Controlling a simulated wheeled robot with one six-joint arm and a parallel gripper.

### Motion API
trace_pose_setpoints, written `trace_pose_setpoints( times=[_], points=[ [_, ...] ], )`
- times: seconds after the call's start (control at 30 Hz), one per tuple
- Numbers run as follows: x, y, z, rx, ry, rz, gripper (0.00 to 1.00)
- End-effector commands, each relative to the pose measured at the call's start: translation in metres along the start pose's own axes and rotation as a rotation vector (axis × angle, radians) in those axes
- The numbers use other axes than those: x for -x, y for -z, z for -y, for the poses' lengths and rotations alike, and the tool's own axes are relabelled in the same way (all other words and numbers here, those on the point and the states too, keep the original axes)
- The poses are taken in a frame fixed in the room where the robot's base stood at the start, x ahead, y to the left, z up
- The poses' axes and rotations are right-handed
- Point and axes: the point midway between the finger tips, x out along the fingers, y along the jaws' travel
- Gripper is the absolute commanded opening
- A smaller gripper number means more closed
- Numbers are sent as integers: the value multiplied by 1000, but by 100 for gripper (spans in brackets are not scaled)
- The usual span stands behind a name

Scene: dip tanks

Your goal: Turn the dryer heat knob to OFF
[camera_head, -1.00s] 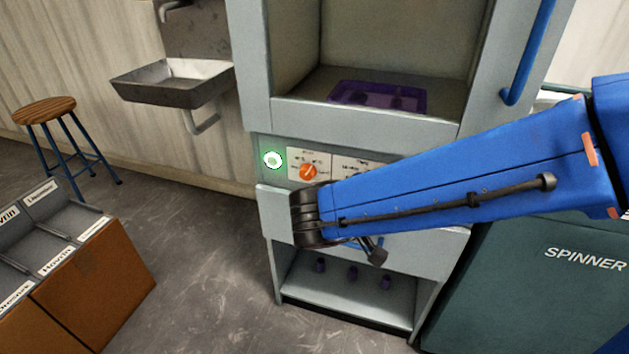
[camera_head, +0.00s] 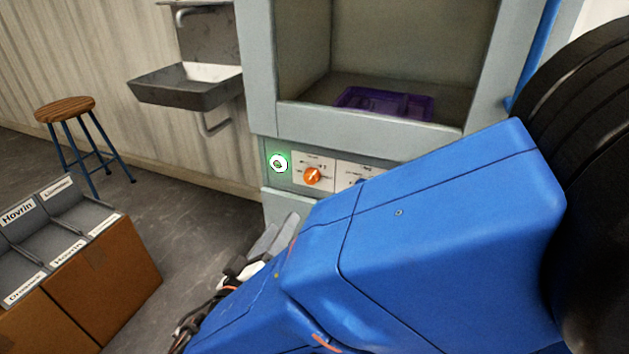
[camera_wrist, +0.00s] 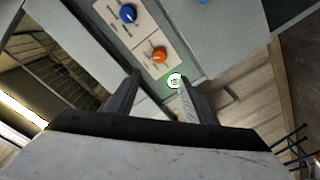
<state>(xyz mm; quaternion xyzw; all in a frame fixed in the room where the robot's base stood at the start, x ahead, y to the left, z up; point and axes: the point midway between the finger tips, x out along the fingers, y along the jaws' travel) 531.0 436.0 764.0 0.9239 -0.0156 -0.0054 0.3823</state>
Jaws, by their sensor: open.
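The dryer's control panel (camera_head: 328,160) carries an orange knob (camera_head: 313,176), a blue knob mostly hidden behind my arm, and a white button with a green glow (camera_head: 278,163). The labels are too small to read, so I cannot tell which setting the orange knob is at. In the wrist view the orange knob (camera_wrist: 160,54) lies beyond my fingertips, the blue knob (camera_wrist: 128,13) farther up, and the lit button (camera_wrist: 174,80) shows beside the right finger. My gripper (camera_wrist: 160,78) is open and empty, apart from the knobs.
A purple tray (camera_head: 385,103) lies in the dryer chamber above the panel. A metal sink (camera_head: 187,84) hangs on the wall at left, with a stool (camera_head: 66,108) beyond it. A brown bin box (camera_head: 108,281) stands at lower left. The floor between is clear.

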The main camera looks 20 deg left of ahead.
Motion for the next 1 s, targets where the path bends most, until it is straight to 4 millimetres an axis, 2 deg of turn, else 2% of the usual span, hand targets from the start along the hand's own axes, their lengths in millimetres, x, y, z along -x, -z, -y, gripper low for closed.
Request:
trace_pose_setpoints(
  times=[1.0],
  points=[
    [-153,-2,-1,1,-2,4,48]
  ],
)
